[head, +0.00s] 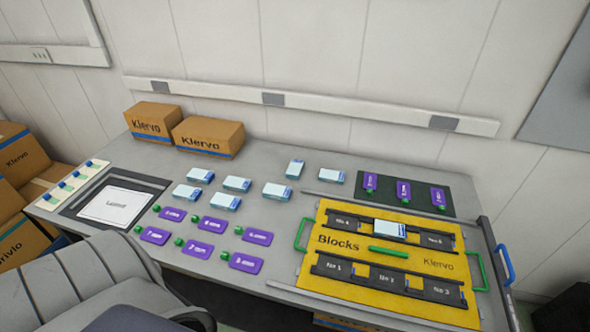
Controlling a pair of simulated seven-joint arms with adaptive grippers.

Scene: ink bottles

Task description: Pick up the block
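One white and blue block (390,231) lies on the yellow board (345,266) marked "Blocks", across the upper row of dark slots. Several similar blocks lie apart on the grey table: one at the back (295,169), one to its right (331,178), one in the middle (276,193), and others further left (200,176). I cannot tell which one is meant by the block. Neither of my grippers is in view.
Several purple bottles with green caps (246,263) lie at the table's front left. Others lie on a dark green mat (420,196) at the back right. Cardboard boxes (208,137) stand at the back left. A grey ribbed chair-like shape (80,280) is at the lower left.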

